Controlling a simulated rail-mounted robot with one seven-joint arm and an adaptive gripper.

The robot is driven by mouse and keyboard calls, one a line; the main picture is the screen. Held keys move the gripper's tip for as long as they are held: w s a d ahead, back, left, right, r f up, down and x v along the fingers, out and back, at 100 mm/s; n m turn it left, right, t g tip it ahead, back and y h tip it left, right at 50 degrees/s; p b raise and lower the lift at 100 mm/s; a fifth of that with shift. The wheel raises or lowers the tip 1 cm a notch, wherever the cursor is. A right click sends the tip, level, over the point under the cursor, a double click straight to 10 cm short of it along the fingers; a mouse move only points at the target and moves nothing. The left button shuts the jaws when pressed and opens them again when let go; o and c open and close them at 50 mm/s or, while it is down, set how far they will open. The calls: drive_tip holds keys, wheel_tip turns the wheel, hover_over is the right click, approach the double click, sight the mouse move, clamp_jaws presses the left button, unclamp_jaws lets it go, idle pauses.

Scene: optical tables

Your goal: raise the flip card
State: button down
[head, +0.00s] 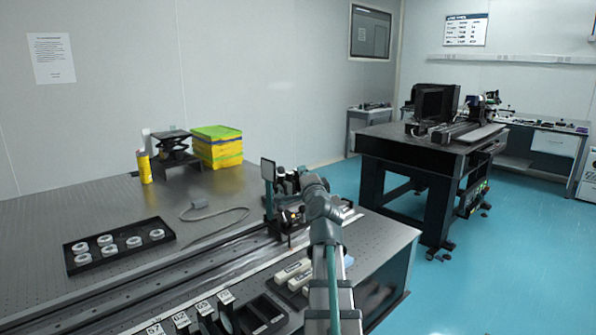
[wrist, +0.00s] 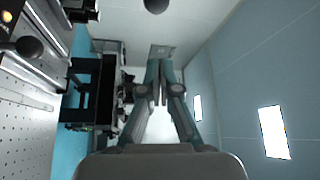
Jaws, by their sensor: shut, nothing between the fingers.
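In the head view, a small grey square plate (head: 268,170) stands upright above a teal mount beside the rail and looks like the flip card. My wrist is just to its right, and dark parts crowd the space between them. The arm hides much of this spot. I cannot tell from the head view whether my fingers touch the card. In the wrist view my gripper (wrist: 159,72) is shut, its teal fingers together and empty. A grey square shows beyond the fingertips there; I cannot tell whether it is the card.
A black tray (head: 117,262) of white rings lies on the table at left. A grey cable (head: 228,212), yellow bottle (head: 144,166) and yellow-green box (head: 217,149) are behind. White-labelled mounts and a black holder (head: 262,315) line the front. A second optical table (head: 430,150) stands across blue floor.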

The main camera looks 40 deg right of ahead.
drive_tip(key=v, duration=0.5)
drive_tip(key=shift+d, duration=0.1)
idle(0.3)
